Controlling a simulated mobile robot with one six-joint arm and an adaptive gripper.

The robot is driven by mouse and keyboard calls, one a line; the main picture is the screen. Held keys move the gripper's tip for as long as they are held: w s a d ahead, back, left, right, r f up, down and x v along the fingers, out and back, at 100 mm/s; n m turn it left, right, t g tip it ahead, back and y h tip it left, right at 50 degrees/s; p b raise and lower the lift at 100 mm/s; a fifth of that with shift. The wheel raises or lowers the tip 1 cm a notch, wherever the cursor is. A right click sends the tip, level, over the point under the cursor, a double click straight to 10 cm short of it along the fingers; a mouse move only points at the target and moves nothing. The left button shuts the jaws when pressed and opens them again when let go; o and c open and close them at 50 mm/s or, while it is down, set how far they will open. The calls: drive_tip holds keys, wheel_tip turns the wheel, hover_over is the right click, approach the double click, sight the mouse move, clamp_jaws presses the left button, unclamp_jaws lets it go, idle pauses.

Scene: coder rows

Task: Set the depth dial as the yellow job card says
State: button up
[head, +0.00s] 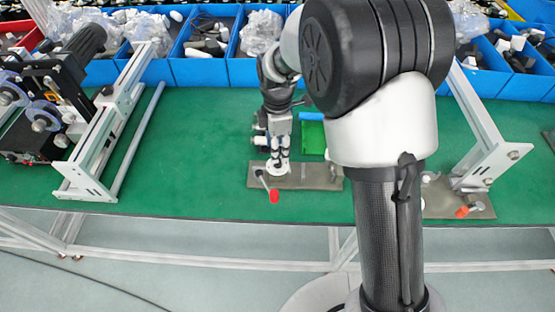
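My gripper (278,160) points down over a flat grey plate (315,178) on the green bench, in the middle of the head view. A small whitish round part sits on the plate under the fingertips; I cannot tell if it is the depth dial or if the fingers touch it. A lever with a red knob (274,196) sticks out at the plate's front left. My fingers are too small here to tell whether they are open or shut. I cannot make out a yellow job card; my arm hides part of the bench.
A second grey plate (450,203) with an orange-red knob (462,212) lies at the right, near a metal frame (492,150). A black machine (55,95) and frame stand left. Blue bins (200,72) line the back. A green block (313,137) is behind my gripper.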

wheel_tip(320, 180, down, 6)
drive_tip(key=shift+r+b, duration=0.2)
drive_tip(key=shift+b, duration=0.4)
drive_tip(key=shift+c, duration=0.4)
clamp_jaws()
